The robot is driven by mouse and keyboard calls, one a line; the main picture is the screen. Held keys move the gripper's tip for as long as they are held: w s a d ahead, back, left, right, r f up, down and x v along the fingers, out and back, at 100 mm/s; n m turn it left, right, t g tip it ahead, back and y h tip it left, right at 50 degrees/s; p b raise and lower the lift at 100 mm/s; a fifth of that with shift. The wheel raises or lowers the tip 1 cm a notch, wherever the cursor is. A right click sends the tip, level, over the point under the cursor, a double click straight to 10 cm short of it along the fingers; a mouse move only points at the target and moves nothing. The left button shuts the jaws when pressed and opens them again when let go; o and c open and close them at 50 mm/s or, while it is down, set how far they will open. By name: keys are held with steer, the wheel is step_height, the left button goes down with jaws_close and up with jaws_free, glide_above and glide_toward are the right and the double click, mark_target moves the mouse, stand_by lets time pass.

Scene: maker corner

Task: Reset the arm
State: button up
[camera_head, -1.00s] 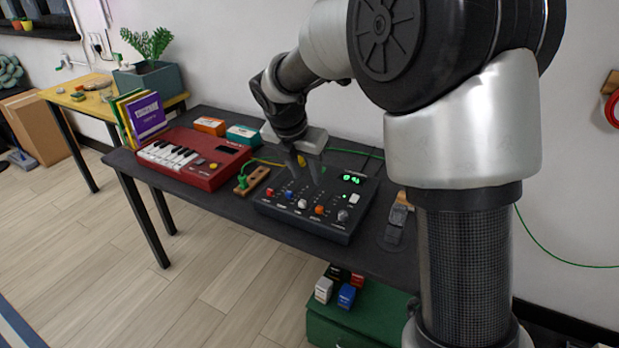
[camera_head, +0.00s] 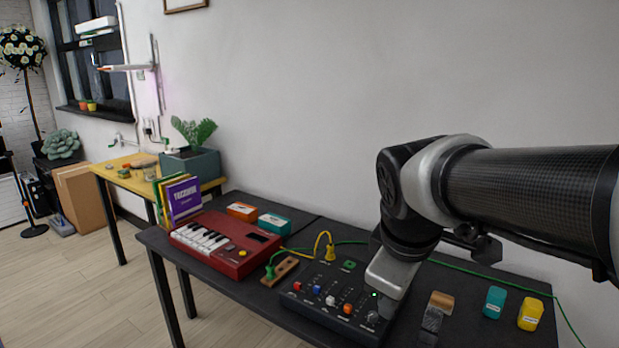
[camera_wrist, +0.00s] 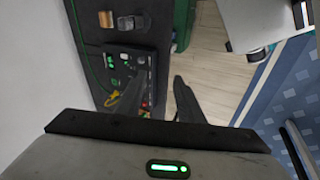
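My gripper (camera_head: 380,300) hangs at the end of my arm over the right part of a black control box (camera_head: 325,312) with coloured knobs. In the wrist view my gripper (camera_wrist: 160,80) shows two dark fingers spread apart, with nothing seen between them. The black box (camera_wrist: 138,62) lies behind and beside the left finger there. In the head view the gripper's lower end covers part of the box's right side, and the fingers are hard to make out.
A red keyboard (camera_head: 222,248), a wooden block (camera_head: 279,271) and a yellow plug (camera_head: 330,253) with cable lie left of and behind the box. Teal (camera_head: 494,302) and yellow (camera_head: 530,314) containers stand on the right of the dark table.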

steer(key=s+m+t+y, duration=0.1)
steer(key=s+m, duration=0.9)
step_height(320, 180, up, 16)
steer(key=p, duration=1.7)
steer(key=shift+d+r, duration=0.2)
steer(key=shift+d, duration=0.05)
steer(key=shift+w, duration=0.1)
